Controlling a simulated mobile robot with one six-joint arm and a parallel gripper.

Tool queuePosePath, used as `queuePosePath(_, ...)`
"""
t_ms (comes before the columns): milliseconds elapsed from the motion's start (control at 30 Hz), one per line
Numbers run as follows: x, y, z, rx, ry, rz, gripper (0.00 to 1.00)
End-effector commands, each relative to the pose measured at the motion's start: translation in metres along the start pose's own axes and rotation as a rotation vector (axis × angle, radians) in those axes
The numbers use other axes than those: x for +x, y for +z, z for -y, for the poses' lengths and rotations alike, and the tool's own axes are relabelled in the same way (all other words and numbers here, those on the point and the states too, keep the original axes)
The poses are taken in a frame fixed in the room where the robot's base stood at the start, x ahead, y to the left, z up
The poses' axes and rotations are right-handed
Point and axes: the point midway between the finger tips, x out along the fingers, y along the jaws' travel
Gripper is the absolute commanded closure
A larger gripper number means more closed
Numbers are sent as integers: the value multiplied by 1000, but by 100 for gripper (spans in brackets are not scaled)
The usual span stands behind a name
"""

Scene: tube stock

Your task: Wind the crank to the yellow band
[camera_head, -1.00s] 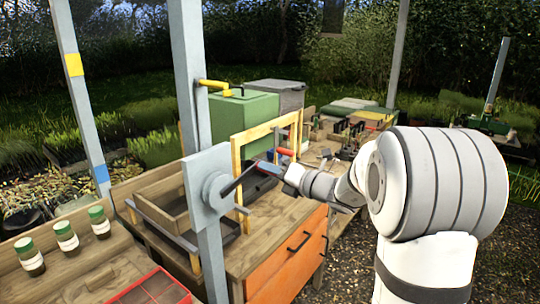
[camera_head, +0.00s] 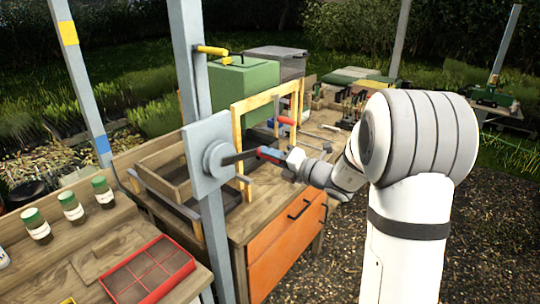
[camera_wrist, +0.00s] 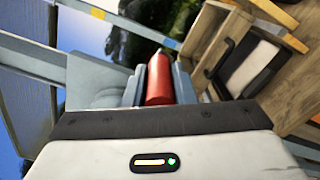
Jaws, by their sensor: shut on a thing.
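The crank has a grey hub on a square plate (camera_head: 197,150) fixed to a grey post. Its dark arm (camera_head: 238,157) points right from the hub, almost level in the head view. My gripper (camera_head: 271,155) is shut on the crank's red handle, which lies between its two blue-grey fingers in the wrist view (camera_wrist: 159,82). The yellow band (camera_head: 68,33) is high on a separate slanted post at the left. A blue band (camera_head: 103,145) is lower on that same post. The yellow band also shows in the wrist view (camera_wrist: 98,12).
A wooden bench with an orange drawer (camera_head: 285,247) stands behind and below the crank. A yellow frame (camera_head: 262,98) rises just behind the handle. A red divided tray (camera_head: 150,272) and several green-capped jars (camera_head: 72,208) are at lower left. A yellow lever (camera_head: 212,50) sits higher on the crank's post.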

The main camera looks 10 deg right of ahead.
Motion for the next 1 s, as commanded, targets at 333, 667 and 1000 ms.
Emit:
queuePosePath(333,0,-2,1,0,-2,-4,67)
queuePosePath(667,1,-1,0,-1,0,-3,55)
queuePosePath(1000,-38,-1,2,-3,-1,1,55)
